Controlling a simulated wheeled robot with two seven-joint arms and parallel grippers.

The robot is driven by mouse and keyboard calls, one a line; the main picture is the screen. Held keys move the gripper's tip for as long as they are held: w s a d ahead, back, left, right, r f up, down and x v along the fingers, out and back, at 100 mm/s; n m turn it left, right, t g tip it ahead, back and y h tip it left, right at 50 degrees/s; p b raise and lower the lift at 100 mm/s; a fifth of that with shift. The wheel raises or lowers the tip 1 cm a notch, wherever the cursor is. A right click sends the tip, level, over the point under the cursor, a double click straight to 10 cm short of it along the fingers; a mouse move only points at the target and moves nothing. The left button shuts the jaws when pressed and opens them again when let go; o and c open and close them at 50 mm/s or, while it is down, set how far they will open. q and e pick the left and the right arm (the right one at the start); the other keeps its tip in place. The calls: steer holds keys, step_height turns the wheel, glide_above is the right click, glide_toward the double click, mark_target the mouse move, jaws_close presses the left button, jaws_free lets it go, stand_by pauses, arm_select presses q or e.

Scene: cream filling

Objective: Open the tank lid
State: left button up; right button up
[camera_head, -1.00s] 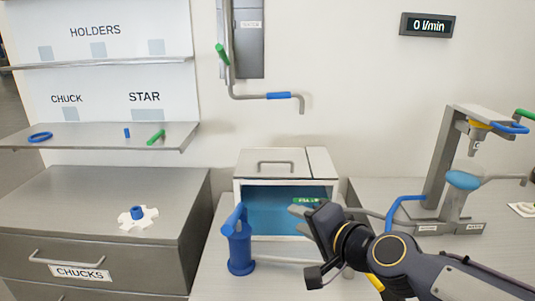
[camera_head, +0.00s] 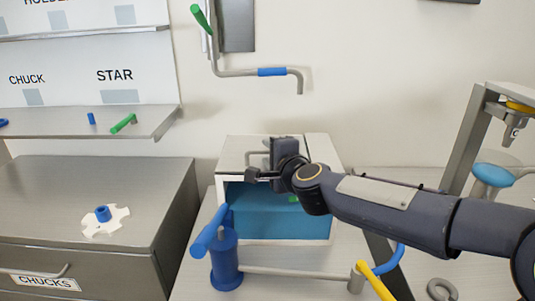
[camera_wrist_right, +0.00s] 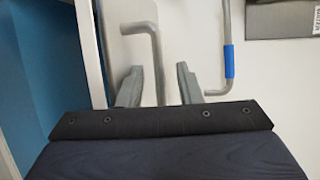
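The tank (camera_head: 219,190) is a white box with a blue front opening, in the middle of the head view. Its pale lid (camera_head: 236,145) lies flat and closed on top. A grey bar handle (camera_head: 256,153) stands on the lid, partly hidden by my right gripper (camera_head: 264,160). In the right wrist view, my right gripper (camera_wrist_right: 158,86) has its two fingers apart, with the handle's bent grey bar (camera_wrist_right: 156,58) showing between them. No finger visibly clamps the bar. My left gripper is not in view.
A blue pump-like fitting (camera_head: 225,262) stands in front of the tank at left, its grey pipe (camera_head: 295,273) running right. A wall pipe with a blue sleeve (camera_head: 272,72) hangs above the tank. A blue-topped stand (camera_head: 492,176) is at right.

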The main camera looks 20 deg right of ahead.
steer(key=shift+w+f, duration=0.15)
steer(key=shift+w, duration=0.5)
jaws_close()
steer(key=shift+a, duration=0.1)
